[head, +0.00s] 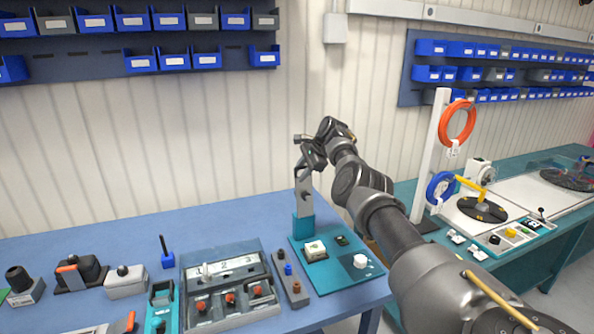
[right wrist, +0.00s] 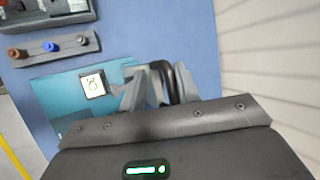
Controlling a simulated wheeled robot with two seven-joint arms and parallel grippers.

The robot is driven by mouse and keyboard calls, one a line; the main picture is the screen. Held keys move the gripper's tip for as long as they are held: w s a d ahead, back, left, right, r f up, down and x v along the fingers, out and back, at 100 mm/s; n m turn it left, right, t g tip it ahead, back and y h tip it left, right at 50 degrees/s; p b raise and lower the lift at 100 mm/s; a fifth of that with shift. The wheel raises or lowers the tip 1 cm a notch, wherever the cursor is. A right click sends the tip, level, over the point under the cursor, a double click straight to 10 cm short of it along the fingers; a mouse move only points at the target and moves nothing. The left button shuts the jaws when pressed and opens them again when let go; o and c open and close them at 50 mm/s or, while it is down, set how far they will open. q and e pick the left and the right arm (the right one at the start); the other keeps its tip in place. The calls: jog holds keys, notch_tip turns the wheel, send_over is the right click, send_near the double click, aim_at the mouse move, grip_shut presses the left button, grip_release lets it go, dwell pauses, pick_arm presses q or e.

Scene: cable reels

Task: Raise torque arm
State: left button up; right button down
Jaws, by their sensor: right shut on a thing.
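The torque device has a teal base plate (head: 335,279) and a grey upright post (head: 304,193) on a teal block, at the back right of the blue table. My right gripper (head: 309,152) is at the top of this post. In the right wrist view its fingers (right wrist: 155,88) are shut on a dark curved bar (right wrist: 173,80), which looks like the torque arm. My gripper hides most of the arm in the head view, so its exact angle cannot be told. My left gripper is out of view.
A small display box (head: 315,250) and a white knob (head: 360,261) sit on the teal base. A grey strip with coloured knobs (head: 290,278) and a numbered panel (head: 232,287) lie to the left. A white post with an orange cable coil (head: 457,122) stands at the right.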

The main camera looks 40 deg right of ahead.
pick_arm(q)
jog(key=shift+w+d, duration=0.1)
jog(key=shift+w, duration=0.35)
pick_arm(e)
jog(key=shift+f, duration=0.5)
jog(key=c, duration=1.5)
grip_release()
jog(key=shift+w+d+f, duration=0.15)
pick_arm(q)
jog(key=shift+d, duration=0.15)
